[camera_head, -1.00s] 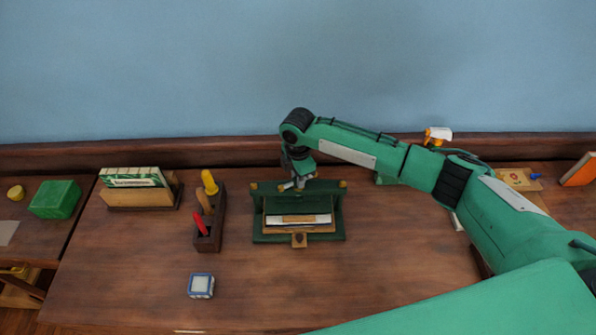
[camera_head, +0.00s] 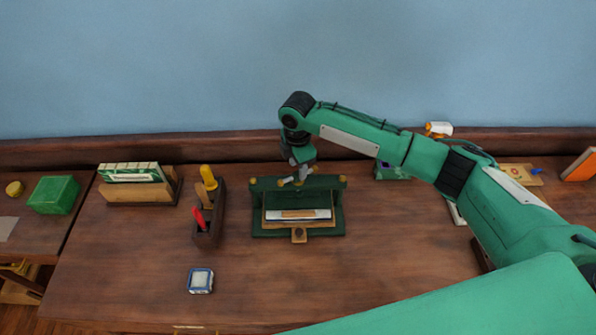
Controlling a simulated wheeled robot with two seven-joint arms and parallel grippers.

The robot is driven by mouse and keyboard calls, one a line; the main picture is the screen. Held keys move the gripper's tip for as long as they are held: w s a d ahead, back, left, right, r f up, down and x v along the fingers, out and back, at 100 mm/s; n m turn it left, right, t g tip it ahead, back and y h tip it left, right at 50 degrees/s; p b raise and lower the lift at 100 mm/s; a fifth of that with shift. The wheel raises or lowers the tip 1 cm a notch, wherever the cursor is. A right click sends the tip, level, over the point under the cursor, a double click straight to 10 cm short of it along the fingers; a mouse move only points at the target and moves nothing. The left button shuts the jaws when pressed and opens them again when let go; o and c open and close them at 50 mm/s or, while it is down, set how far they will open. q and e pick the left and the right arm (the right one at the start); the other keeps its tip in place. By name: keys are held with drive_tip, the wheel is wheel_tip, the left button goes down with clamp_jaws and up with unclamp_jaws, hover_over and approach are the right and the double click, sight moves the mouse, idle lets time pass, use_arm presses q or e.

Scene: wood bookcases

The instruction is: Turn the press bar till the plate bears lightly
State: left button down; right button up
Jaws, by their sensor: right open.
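The dark green press (camera_head: 342,219) stands on the wooden table, with a stack of pale sheets or a book (camera_head: 297,214) on its bed. Its upper bar (camera_head: 328,183) runs across with brass-coloured ends. My right gripper (camera_head: 297,182) is over the middle of this bar, pointing down, its jaws open. Whether a finger touches the bar is too small to tell. The plate under the bar cannot be made out clearly, nor any gap beneath it. My left gripper is out of view.
A tool holder (camera_head: 209,238) with red and yellow handles stands left of the press, and a card rack (camera_head: 140,198) farther left. A small blue-white box (camera_head: 200,281) lies in front. My right arm crosses the table's right side. The front middle is clear.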

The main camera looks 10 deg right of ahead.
wheel_tip(320, 180, up, 11)
drive_tip(key=b, duration=0.3)
idle(0.4)
